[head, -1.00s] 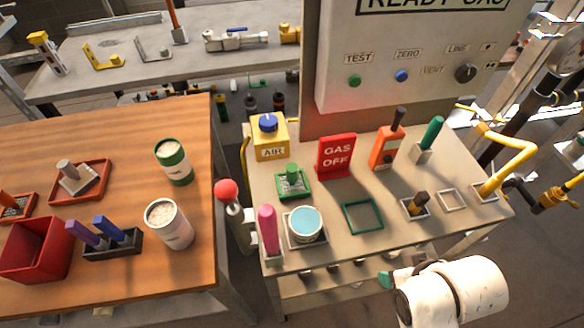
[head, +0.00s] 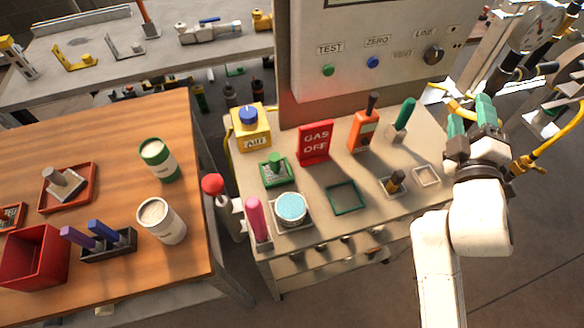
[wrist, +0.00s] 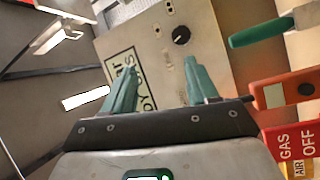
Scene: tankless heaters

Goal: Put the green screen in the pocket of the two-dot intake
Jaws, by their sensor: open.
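A green piece with an upright green knob (head: 275,161), likely the green screen, sits in a green-rimmed tray (head: 285,183) on the metal cart, left of the red sign. An empty dark green square frame (head: 344,197) lies nearer the cart's front. I cannot make out a two-dot mark on any intake, so I cannot tell which one it is. My gripper (head: 470,115) is raised over the cart's right end, well apart from the green piece. Its teal fingers are spread and empty in the wrist view (wrist: 160,82). The green piece does not show in the wrist view.
The GAS OFF sign (head: 315,143), orange tester (head: 363,130), green-handled tool (head: 404,115), yellow AIR box (head: 251,130), pink stick (head: 256,218) and blue-topped tub (head: 291,208) crowd the cart. A red ball-topped lever (head: 213,185) stands between cart and wooden table (head: 110,150).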

